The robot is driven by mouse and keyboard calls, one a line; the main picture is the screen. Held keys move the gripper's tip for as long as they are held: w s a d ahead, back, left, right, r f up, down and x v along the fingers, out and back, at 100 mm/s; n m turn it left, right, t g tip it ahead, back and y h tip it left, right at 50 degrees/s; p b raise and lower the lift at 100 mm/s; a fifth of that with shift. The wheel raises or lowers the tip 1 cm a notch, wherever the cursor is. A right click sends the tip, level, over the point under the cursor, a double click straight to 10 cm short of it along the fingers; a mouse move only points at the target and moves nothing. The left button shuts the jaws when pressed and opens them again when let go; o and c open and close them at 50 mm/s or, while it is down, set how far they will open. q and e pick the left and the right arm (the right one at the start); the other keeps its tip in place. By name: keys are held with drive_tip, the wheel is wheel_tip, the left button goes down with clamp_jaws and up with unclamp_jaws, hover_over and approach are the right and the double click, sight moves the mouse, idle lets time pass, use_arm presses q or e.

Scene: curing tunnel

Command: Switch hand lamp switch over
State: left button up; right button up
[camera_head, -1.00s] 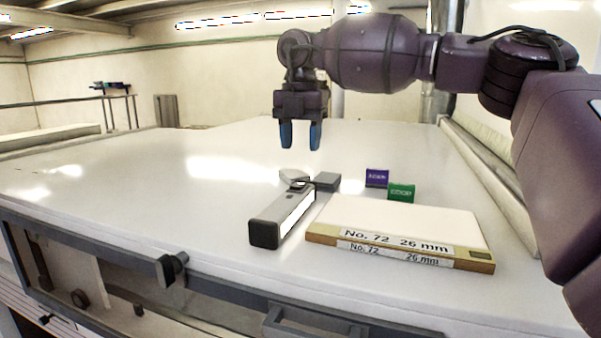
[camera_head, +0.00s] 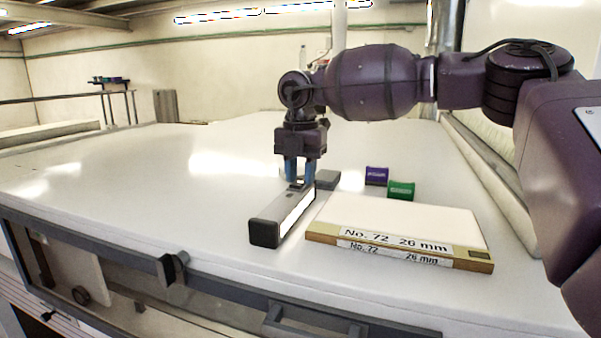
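The hand lamp (camera_head: 283,219) lies on the white table top, a long grey bar with a dark near end and a bright white strip along its right side. My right gripper (camera_head: 300,181) points straight down at the lamp's far end, its two blue fingers at or just above it. A narrow gap shows between the fingers. The fingers hide most of the lamp's far end, and I cannot make out the switch or whether the fingers touch it. My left gripper is not in view.
A flat box labelled "No. 72 26 mm" (camera_head: 400,247) lies close to the lamp's right. A small grey block (camera_head: 327,179), a purple block (camera_head: 376,176) and a green block (camera_head: 401,190) stand behind. The table top (camera_head: 130,190) left of the lamp is clear.

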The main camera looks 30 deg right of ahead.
clamp_jaws()
drive_tip(key=t+h+b, duration=0.1)
drive_tip(key=b, duration=0.2)
drive_tip(key=shift+s+a+f, duration=0.15)
drive_tip(key=shift+a, duration=0.05)
drive_tip(key=shift+t+h+b, duration=0.3)
drive_tip(key=shift+h+b, duration=0.1)
drive_tip(key=shift+b, duration=0.15)
drive_tip(key=shift+s+r, duration=0.1)
drive_tip(key=shift+r, duration=0.1)
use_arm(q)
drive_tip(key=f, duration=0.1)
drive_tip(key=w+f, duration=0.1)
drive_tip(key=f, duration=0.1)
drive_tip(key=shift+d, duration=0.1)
use_arm(e)
drive_tip(key=shift+r, duration=0.1)
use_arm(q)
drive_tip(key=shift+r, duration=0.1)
use_arm(e)
drive_tip(key=shift+o, duration=2.1)
unclamp_jaws()
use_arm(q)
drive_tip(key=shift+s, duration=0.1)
use_arm(e)
drive_tip(key=shift+a, duration=0.1)
